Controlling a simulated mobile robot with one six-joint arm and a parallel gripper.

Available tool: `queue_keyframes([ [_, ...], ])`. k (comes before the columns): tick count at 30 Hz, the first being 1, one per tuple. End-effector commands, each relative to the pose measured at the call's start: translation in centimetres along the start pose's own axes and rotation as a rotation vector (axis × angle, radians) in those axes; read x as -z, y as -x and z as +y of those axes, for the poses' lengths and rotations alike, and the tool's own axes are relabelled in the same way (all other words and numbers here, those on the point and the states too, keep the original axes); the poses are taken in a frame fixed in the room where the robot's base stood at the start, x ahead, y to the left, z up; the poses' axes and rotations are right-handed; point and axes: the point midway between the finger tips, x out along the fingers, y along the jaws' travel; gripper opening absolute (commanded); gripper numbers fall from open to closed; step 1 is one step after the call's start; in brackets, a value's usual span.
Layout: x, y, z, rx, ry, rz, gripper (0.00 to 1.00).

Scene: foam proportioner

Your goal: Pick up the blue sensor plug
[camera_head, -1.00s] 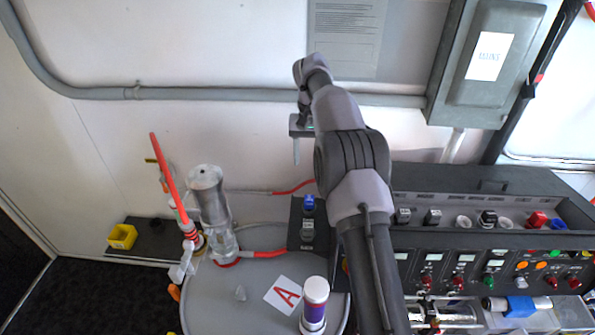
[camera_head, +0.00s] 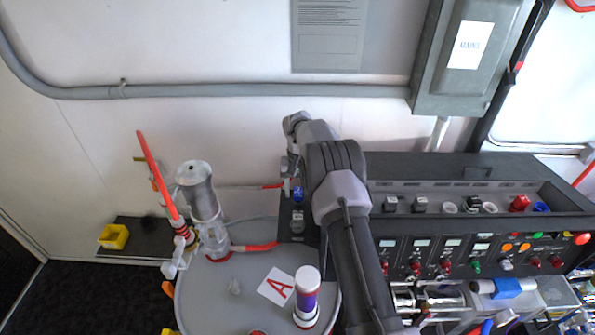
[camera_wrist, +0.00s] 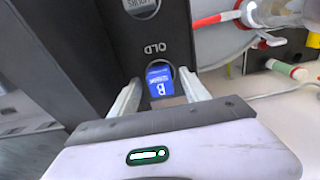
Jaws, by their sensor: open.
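The blue sensor plug (camera_wrist: 160,79), marked with a white B, sits in a round hole of a dark panel (camera_wrist: 128,42) labelled "OLD". In the head view the blue plug (camera_head: 298,193) is on the narrow dark panel beside the grey tank, just below my gripper (camera_head: 290,180). In the wrist view my gripper (camera_wrist: 160,98) is open, with one finger on each side of the plug. Whether the fingers touch it cannot be told. The plug's lower end is hidden in the hole and behind the gripper body.
A grey plug (camera_head: 297,218) sits in the same panel, nearer the camera. The grey tank top (camera_head: 215,290) with a white and purple bottle (camera_head: 306,295) lies to the left. A control console (camera_head: 470,240) stands to the right. A yellow box (camera_head: 113,237) is far left.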

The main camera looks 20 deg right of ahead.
Motion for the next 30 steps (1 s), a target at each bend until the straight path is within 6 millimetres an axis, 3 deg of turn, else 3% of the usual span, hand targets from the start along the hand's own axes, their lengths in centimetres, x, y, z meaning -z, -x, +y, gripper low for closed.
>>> queue_keyframes([
  [4, 0.0, 0.2, 0.0, 0.000, 0.000, 0.000, 0.55],
  [12, 0.0, 0.3, 0.0, 0.000, 0.000, 0.000, 0.02],
  [22, 0.1, 1.0, 0.0, 0.000, -0.001, 0.002, 0.00],
  [30, 0.1, 7.7, 0.0, 0.001, -0.001, 0.004, 0.00],
])
